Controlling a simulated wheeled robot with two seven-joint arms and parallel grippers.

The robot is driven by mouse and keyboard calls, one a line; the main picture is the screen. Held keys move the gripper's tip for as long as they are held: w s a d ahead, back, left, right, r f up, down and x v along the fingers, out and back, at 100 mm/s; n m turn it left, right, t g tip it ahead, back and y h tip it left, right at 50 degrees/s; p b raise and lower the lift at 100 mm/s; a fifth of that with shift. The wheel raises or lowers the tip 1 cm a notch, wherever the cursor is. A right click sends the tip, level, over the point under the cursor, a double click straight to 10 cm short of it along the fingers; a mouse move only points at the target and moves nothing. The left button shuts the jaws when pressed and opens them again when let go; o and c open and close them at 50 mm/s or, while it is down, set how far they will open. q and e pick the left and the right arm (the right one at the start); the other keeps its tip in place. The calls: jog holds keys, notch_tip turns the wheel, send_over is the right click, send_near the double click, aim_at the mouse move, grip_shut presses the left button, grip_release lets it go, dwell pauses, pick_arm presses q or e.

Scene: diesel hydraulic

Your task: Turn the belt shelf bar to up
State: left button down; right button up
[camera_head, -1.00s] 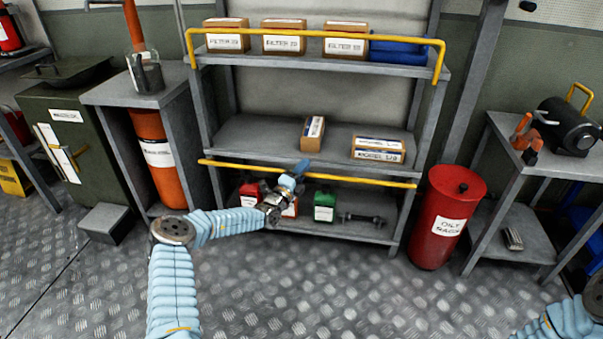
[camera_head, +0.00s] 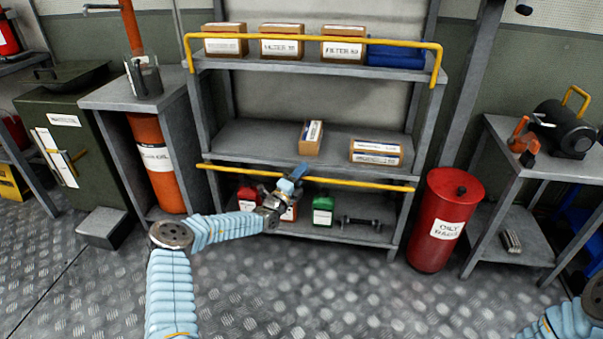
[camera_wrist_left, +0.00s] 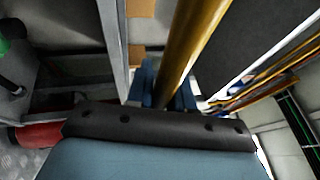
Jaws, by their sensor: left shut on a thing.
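The belt shelf bar (camera_head: 370,183) is the long yellow bar along the front of the middle shelf (camera_head: 260,137), low at about the shelf's edge. My left gripper (camera_head: 297,174) is at the middle of this bar, its blue fingers shut on it. In the left wrist view the yellow bar (camera_wrist_left: 193,45) runs down between the blue fingers (camera_wrist_left: 165,95), which hide its lower part. My right gripper is out of view; only part of my right arm shows at the lower right.
Another yellow bar (camera_head: 310,38) stands raised before the boxes on the top shelf. Two boxes, one of them upright (camera_head: 311,138), stand on the middle shelf. Red and green containers (camera_head: 323,209) sit below. A red drum (camera_head: 444,220) stands right of the rack. The floor in front is clear.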

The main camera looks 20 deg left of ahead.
pick_arm(q)
jog(key=shift+f, duration=0.25)
jog(key=c, duration=1.1)
grip_release()
jog(key=v, duration=1.3)
jog(key=shift+s, duration=0.35)
jog(key=shift+f, duration=0.1)
